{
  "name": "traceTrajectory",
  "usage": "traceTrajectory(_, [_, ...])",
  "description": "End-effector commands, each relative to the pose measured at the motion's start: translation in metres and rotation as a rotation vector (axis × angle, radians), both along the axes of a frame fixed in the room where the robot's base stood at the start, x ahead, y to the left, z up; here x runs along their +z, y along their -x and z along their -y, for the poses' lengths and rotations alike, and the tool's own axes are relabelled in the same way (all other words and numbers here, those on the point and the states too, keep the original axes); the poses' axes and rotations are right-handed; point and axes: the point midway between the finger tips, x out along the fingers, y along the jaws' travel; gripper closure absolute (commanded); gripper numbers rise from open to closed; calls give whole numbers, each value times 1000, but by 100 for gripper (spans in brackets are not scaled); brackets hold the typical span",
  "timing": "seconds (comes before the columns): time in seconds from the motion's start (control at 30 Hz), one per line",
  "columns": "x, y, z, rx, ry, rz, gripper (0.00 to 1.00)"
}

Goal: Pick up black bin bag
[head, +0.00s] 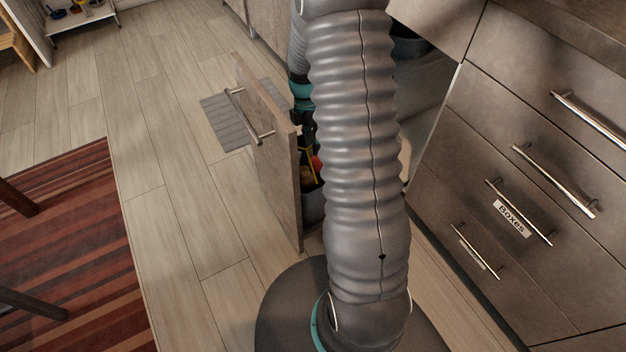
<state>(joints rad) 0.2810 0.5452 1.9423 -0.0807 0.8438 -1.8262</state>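No black bin bag can be made out for certain. A dark grey bin (313,208) stands behind the open cabinet door, with red and yellow items showing at its top. Most of it is hidden by my arm and the door, so I cannot tell whether a bag lines it. My gripper (306,138) is partly visible as a black shape just left of my arm, pointing down above the bin. Its fingers are mostly hidden, and I cannot tell whether it is open or touching anything.
The open cabinet door (268,155) with a bar handle stands close left of my gripper. Drawers (520,190) with bar handles, one labelled "BOXES", fill the right. A grey mat (222,120) lies behind the door. A striped rug (85,250) lies left; the wooden floor between is clear.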

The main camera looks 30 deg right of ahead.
Motion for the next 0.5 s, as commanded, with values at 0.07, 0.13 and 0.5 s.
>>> traceTrajectory(0.07, [-10, 2, 0, 0, 0, -1, 61])
traceTrajectory(0.13, [-15, 3, 0, 0, 0, 0, 61])
traceTrajectory(0.5, [-18, 3, 0, 0, 1, 1, 81])
